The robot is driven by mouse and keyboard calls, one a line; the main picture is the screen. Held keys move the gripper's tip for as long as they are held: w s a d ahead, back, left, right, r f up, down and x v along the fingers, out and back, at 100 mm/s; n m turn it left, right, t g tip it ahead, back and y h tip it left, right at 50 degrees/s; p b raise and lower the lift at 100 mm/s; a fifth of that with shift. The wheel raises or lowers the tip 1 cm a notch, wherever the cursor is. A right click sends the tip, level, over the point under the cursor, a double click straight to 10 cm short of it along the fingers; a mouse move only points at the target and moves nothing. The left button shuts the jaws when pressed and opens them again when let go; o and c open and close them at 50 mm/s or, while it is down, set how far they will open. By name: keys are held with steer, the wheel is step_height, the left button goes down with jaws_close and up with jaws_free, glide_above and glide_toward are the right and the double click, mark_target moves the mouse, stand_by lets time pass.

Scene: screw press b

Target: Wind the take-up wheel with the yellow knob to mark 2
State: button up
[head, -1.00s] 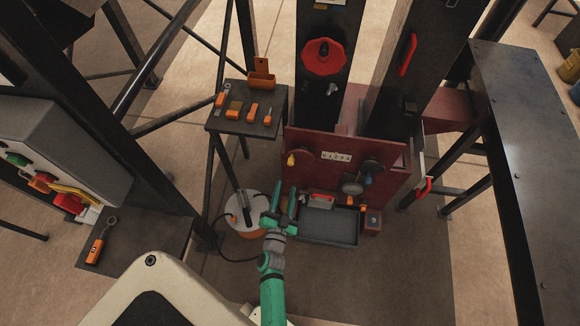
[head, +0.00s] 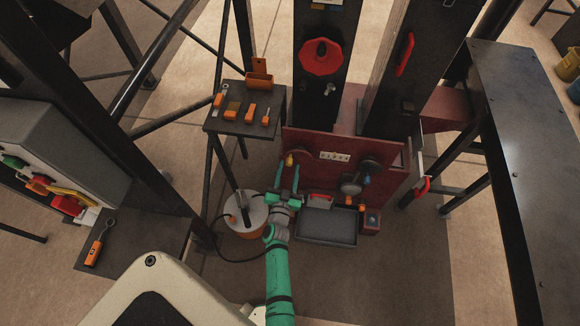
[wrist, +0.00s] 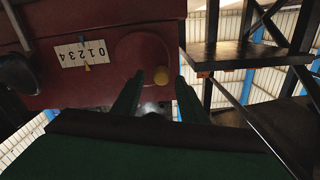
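The take-up wheel (wrist: 140,52) is a dark red disc on the red panel, with the yellow knob (wrist: 161,77) near its rim. In the head view the yellow knob (head: 289,160) is at the panel's upper left. My gripper (wrist: 158,82) is open, with one green finger on each side of the knob; I cannot tell whether either touches it. In the head view my gripper (head: 288,170) reaches up to the knob from below. The number plate, marked 0 to 4 (wrist: 82,53), appears upside down in the wrist view. A small orange pointer sits by its middle; its exact mark is unclear.
A grey tray (head: 327,232) lies below the panel. A small tool table (head: 238,128) stands at upper left, and a white-topped drum (head: 245,214) stands left of my gripper.

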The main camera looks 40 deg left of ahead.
mark_target(301, 154)
steer(key=shift+w+a, duration=0.45)
steer(key=shift+w, duration=0.05)
steer(key=shift+c, duration=0.3)
steer(key=shift+d, duration=0.1)
jaws_close()
steer(key=m, duration=0.2)
steer(key=r+m, duration=0.1)
steer(key=shift+w+d+m, duration=0.3)
steer(key=shift+w+d, duration=0.05)
steer(key=shift+d, duration=0.05)
steer(key=m, duration=0.2)
steer(key=d+m, duration=0.1)
steer(key=shift+w+r+m, duration=0.25)
steer(key=shift+r+m, duration=0.05)
steer(key=shift+r, duration=0.05)
steer(key=m, duration=0.1)
steer(key=d+m, duration=0.1)
steer(key=m, duration=0.2)
steer(key=shift+w+d+r+m, duration=0.1)
steer(key=shift+w+d+m, duration=0.15)
steer(key=shift+w+m, duration=0.1)
